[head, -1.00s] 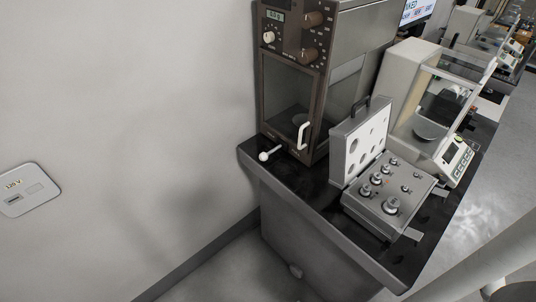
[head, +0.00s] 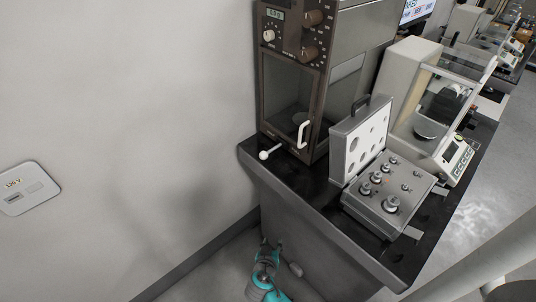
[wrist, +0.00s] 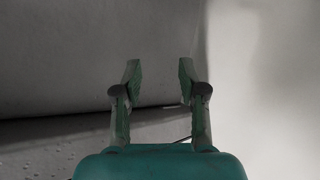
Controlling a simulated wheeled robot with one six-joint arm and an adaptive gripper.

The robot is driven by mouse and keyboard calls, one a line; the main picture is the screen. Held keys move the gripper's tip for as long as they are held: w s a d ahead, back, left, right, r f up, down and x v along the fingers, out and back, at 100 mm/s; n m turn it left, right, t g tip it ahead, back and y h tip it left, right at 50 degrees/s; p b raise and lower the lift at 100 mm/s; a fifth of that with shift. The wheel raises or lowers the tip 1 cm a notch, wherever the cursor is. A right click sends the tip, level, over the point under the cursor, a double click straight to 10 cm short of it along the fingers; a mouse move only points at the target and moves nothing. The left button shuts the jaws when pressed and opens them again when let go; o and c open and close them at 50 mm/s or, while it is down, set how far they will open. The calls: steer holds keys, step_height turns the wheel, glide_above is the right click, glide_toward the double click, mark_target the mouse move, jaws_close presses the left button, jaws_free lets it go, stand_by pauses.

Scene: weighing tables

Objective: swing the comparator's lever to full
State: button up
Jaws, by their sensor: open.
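The comparator (head: 288,75) is a tall brown cabinet with a glass door and dials on top, standing at the far left end of the dark bench. Its lever (head: 271,153) is a short rod with a white ball, sticking out to the left at the foot of the cabinet. My gripper (head: 268,252), teal and grey, is low in the head view, below the bench top and well apart from the lever. In the wrist view my gripper (wrist: 159,82) is open and empty, with grey surfaces beyond the fingers. The lever is not visible there.
An open weight case (head: 387,205) with several metal weights lies on the bench (head: 310,190), right of the comparator. A glass-sided balance (head: 403,85) stands behind it. A plain wall (head: 130,120) with a socket plate (head: 28,187) fills the left.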

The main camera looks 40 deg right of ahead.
steer(key=w+d+r+m+g+h, duration=0.25)
steer(key=w+r+m+h, duration=0.2)
steer(key=w+r, duration=0.45)
steer(key=m+g+h, duration=0.4)
steer(key=m, duration=0.4)
glide_toward(268, 152)
steer(key=d, duration=1)
steer(key=shift+w+d+f, duration=0.15)
steer(key=shift+w+f, duration=0.25)
jaws_close()
